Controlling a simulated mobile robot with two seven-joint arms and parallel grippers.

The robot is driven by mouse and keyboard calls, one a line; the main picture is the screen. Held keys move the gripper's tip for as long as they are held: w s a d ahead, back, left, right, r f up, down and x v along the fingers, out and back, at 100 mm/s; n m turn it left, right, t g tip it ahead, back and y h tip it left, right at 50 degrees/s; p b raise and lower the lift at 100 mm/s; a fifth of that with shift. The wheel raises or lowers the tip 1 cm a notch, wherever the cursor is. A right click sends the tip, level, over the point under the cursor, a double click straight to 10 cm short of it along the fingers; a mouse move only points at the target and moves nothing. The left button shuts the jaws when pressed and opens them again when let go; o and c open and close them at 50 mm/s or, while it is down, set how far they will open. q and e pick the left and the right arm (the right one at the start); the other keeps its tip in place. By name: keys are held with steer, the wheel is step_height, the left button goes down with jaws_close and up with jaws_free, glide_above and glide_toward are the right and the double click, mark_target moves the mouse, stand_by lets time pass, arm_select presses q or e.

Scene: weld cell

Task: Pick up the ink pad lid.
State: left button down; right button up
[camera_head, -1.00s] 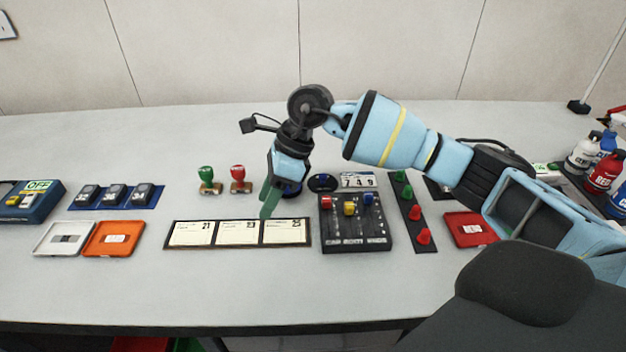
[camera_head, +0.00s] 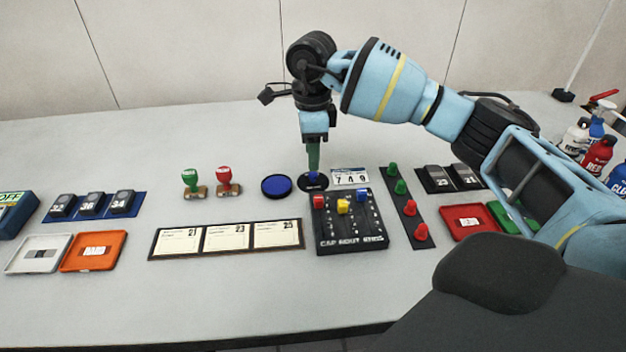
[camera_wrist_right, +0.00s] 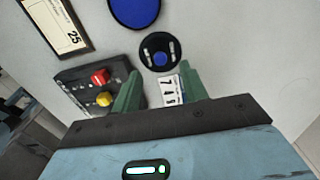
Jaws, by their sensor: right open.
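The ink pad lid (camera_head: 314,183) is a small black disc with a blue knob, lying on the table right of the round blue ink pad (camera_head: 276,186). In the right wrist view, the lid (camera_wrist_right: 160,52) shows just beyond the green fingertips and the blue pad (camera_wrist_right: 135,8) is cut by the top edge. My right gripper (camera_head: 313,163) points down over the lid; its fingers (camera_wrist_right: 158,82) are apart with nothing held. My left gripper is not in view.
A black block with coloured pegs (camera_head: 350,222) stands in front of the lid, and a white number card (camera_head: 350,177) lies close to its right. Two stamps (camera_head: 208,183) stand to the left. A card strip (camera_head: 226,239) lies front left.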

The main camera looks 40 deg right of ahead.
mark_target(313, 173)
steer(key=shift+d+f, duration=0.1)
steer(key=shift+f, duration=2.5)
steer(key=shift+s, duration=0.1)
steer(key=shift+c, duration=0.3)
jaws_close()
